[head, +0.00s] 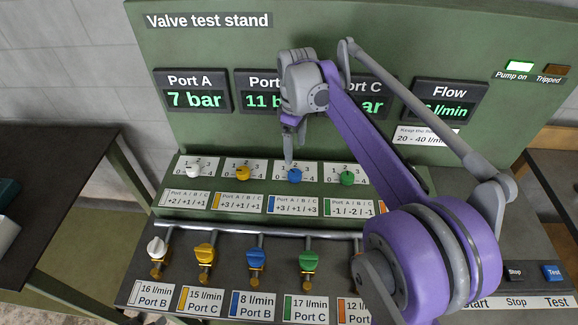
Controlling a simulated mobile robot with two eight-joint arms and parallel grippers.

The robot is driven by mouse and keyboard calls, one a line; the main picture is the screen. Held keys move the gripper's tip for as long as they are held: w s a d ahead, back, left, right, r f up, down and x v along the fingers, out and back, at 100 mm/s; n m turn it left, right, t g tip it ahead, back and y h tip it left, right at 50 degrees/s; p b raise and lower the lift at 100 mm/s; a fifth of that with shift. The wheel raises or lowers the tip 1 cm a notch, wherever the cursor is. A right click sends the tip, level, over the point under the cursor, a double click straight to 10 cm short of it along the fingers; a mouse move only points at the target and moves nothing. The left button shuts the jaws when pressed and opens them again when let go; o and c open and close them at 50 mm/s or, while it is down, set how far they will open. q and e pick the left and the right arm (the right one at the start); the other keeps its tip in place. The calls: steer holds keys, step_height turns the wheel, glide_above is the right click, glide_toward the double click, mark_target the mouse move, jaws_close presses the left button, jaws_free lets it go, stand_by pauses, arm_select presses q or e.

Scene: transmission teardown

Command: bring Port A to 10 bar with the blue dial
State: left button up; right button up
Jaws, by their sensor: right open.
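The Port A display (194,93) on the green test stand reads 7 bar. The blue dial (294,176) is the third dial from the left on the sloped panel. The label under it (292,205) reads +3 / +1 / +3 for Port A / B / C. My right gripper (293,146) points down just above and behind the blue dial, open and empty. It looks apart from the dial, but the exact gap cannot be told. My left gripper is not in view.
White (194,169), yellow (243,173) and green (347,178) dials flank the blue one. Lever valves (204,257) stand in front on a pipe. My right arm partly hides the Port B (259,99), Port C and Flow (446,105) displays. The Pump on lamp (519,66) is lit.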

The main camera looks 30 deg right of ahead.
mark_target(295, 173)
step_height(295, 173, down, 10)
steer(key=shift+s+r, duration=0.1)
steer(key=shift+r, duration=0.1)
jaws_close()
stand_by(0.5)
steer(key=shift+m+b, duration=0.3)
steer(key=shift+m, duration=0.1)
steer(key=m, duration=0.3)
steer(key=shift+m, duration=2.5)
